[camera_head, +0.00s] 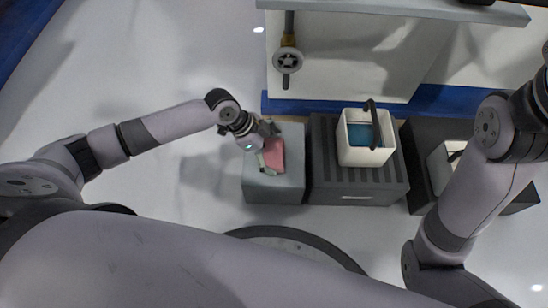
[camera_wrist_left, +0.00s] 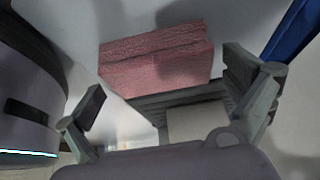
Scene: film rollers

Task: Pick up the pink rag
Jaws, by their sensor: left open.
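The pink rag (camera_head: 273,155) lies on top of a grey box (camera_head: 262,190) in the head view. It also shows as a folded, textured pink block in the left wrist view (camera_wrist_left: 155,55). My left gripper (camera_head: 266,146) is above the box, right at the rag, and partly covers it. In the left wrist view my left gripper (camera_wrist_left: 168,84) has its fingers spread wide, with the rag beyond and between them. Nothing is held, and contact with the rag cannot be told. My right arm shows at the right, but its gripper is out of view.
A dark ribbed crate (camera_head: 360,197) stands right of the grey box, carrying a white bucket (camera_head: 363,156) with blue contents. Another dark crate stands farther right, partly behind my right arm. A wall with a valve wheel (camera_head: 287,61) is behind. Floor at left is clear.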

